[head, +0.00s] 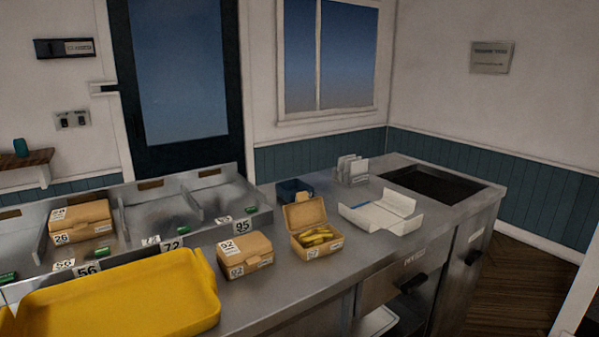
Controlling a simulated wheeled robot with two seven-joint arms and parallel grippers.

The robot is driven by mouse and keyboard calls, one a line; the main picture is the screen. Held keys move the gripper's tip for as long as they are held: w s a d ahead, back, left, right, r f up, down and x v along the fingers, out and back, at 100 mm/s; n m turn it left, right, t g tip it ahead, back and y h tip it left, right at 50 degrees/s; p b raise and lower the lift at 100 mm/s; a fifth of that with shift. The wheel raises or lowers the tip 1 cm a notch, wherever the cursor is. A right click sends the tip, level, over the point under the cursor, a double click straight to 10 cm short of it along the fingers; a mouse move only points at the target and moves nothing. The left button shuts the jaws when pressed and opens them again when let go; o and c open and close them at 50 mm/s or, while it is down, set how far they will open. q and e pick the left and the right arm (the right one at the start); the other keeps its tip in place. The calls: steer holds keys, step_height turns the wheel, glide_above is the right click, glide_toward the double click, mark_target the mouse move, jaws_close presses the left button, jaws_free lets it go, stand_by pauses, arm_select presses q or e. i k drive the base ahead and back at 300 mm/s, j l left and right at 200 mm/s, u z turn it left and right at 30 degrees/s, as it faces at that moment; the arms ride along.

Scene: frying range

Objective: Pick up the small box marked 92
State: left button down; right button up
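A small closed tan cardboard box (258,248) stands on the steel counter just right of the yellow tray. Its white labels on the lid and front seem to read 92. To its right, a similar tan box (305,216) stands with its lid open and yellow food (316,237) inside; its front label is too small to read surely. Another closed tan box (88,213), marked 26, sits in the left bay of the metal rack. Neither of my grippers is in view.
The yellow tray (120,297) fills the front left. The metal rack (222,225) behind has bays tagged 56, 72 and 95. An unfolded white carton (383,212), a dark blue container (294,190) and a sunken basin (432,184) are farther right. The counter's front right is clear.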

mark_target(238, 271)
steer(key=j+z, duration=0.4)
steer(key=k+j+z, duration=0.1)
steer(key=j+z, duration=0.3)
steer(key=k+j+z, duration=0.15)
steer(key=j+z, duration=0.3)
